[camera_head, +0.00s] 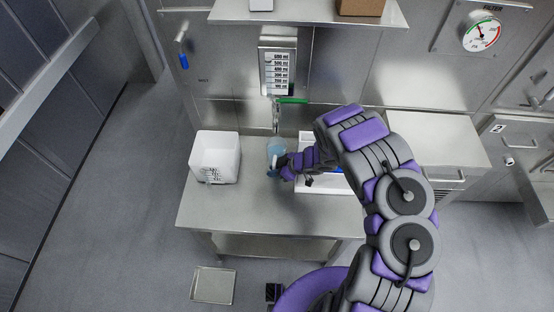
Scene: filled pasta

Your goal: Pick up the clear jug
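The clear jug (275,147) stands on the steel table under a tap, near the wall. It looks pale blue and see-through, with a whitish handle on its near side. My gripper (281,168) is at the jug's lower right, at the handle. The purple wrist covers the fingers in part. I cannot tell whether they are closed around the handle or only beside it.
A white bin (216,156) stands on the steel table (250,205), left of the jug. A white tray (312,183) lies to the right, partly behind my arm. A tap with a green lever (292,100) hangs above the jug. The table's front is clear.

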